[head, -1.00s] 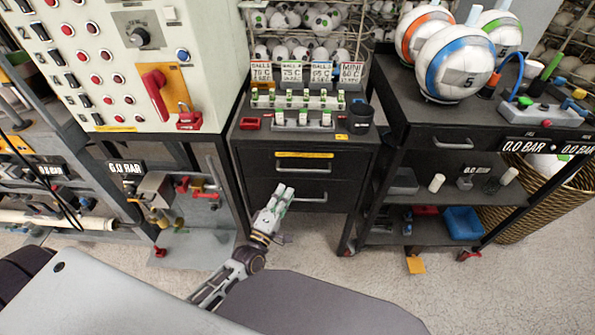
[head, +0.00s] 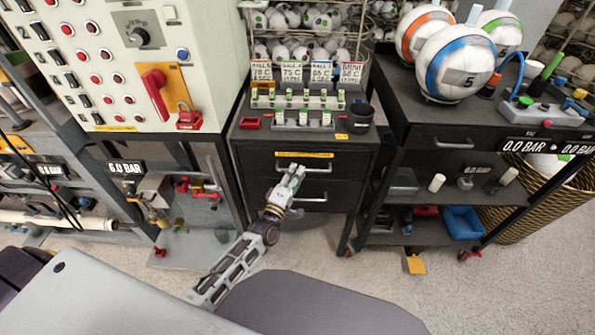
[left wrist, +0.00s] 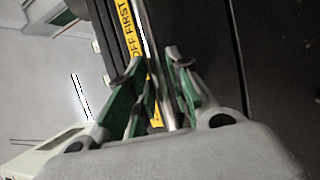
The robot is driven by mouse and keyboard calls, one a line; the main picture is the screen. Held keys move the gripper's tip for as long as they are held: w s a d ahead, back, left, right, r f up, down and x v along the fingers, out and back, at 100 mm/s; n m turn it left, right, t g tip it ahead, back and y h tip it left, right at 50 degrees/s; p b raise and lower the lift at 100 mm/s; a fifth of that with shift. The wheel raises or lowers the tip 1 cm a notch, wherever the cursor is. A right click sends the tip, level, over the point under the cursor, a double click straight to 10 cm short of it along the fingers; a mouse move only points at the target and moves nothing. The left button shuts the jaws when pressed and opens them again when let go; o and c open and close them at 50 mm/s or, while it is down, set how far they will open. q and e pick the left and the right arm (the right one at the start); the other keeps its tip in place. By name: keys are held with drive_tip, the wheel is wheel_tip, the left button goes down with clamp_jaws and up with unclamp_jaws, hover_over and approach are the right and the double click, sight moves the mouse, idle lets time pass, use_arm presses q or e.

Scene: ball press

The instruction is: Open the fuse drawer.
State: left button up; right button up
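The fuse drawer looks to be the upper dark drawer (head: 345,160) of the middle cabinet, with a yellow label (head: 304,154) above its silver handle (head: 320,169). The drawer is shut. In the left wrist view the label (left wrist: 130,30) ends in "OFF FIRST". My left gripper (head: 296,174) is at the left part of this handle. In the left wrist view its green-padded fingers (left wrist: 157,72) are apart, with the handle bar (left wrist: 150,42) running between them. I cannot tell whether either finger touches the bar. My right gripper is not in view.
A lower drawer handle (head: 314,198) sits just below. Fuse holders (head: 303,119) and a black cup (head: 360,115) stand on the cabinet top. A control panel (head: 115,65) with a red lever (head: 156,92) is at the left, a shelf cart (head: 425,145) at the right. Floor in front is partly clear.

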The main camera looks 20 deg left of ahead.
use_arm(q)
drive_tip(key=shift+x, duration=0.75)
clamp_jaws()
